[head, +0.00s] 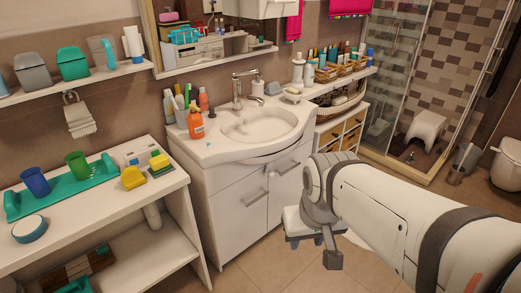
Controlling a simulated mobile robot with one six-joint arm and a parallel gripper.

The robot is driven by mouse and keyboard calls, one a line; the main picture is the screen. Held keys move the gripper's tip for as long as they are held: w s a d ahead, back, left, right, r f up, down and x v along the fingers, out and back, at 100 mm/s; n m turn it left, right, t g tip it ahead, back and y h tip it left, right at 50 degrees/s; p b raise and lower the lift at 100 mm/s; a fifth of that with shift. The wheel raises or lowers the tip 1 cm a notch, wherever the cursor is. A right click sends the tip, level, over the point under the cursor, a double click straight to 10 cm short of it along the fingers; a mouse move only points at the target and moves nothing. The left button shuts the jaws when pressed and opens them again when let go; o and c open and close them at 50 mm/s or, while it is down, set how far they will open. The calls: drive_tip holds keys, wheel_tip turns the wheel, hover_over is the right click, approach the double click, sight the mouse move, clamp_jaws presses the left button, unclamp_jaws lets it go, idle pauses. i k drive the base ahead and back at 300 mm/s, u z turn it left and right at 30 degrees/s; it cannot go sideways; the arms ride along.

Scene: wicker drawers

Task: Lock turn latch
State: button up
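I cannot make out a turn latch in the head view; it may be hidden or too small to tell. My gripper (318,245) is at the end of my white arm, low in front of the washbasin cabinet (240,200). It hangs over the floor, apart from the cabinet doors. My arm covers part of the area to the right of the cabinet. I see no object held, but the fingers are too unclear to tell open from shut.
A white shelf table (105,240) on the left carries cups, sponges and a teal tray. The washbasin (258,124) has bottles beside it. Wicker drawers (352,138) stand right of it, before a glass shower (395,75). Tiled floor (262,265) is free in front.

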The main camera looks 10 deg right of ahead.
sight(268, 171)
drive_tip(key=z, duration=0.25)
drive_tip(key=i, duration=1.25)
drive_tip(key=u, duration=0.15)
